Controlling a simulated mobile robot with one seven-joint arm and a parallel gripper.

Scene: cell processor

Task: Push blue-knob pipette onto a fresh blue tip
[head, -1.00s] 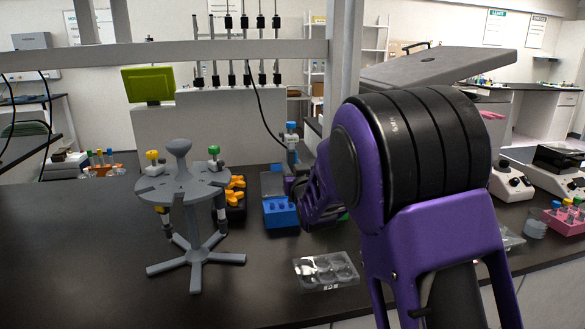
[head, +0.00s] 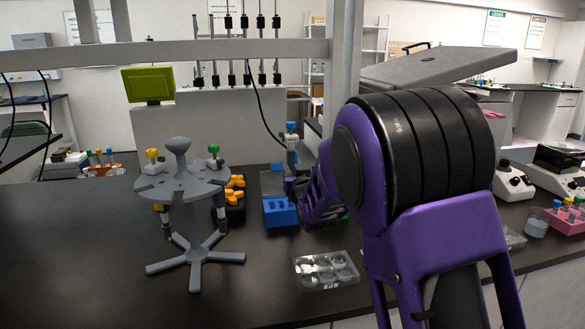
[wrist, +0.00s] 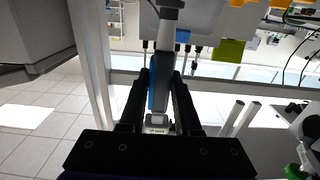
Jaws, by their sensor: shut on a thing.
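The blue-knob pipette (head: 291,143) stands upright at the middle of the bench in the head view, with its blue knob on top. My gripper (head: 289,187) is shut on it. In the wrist view, which is upside down, the pipette (wrist: 160,65) runs between the two black fingers of my gripper (wrist: 160,85). The blue tip box (head: 280,212) sits on the bench just below and left of my gripper. The pipette's lower end is hidden in the head view, so I cannot tell whether it touches a tip.
A grey pipette carousel (head: 182,185) with yellow-knob and green-knob pipettes stands to the left. Orange tips (head: 235,184) in a dark rack are behind it. A clear well plate (head: 325,270) lies in front. The left part of the bench is clear.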

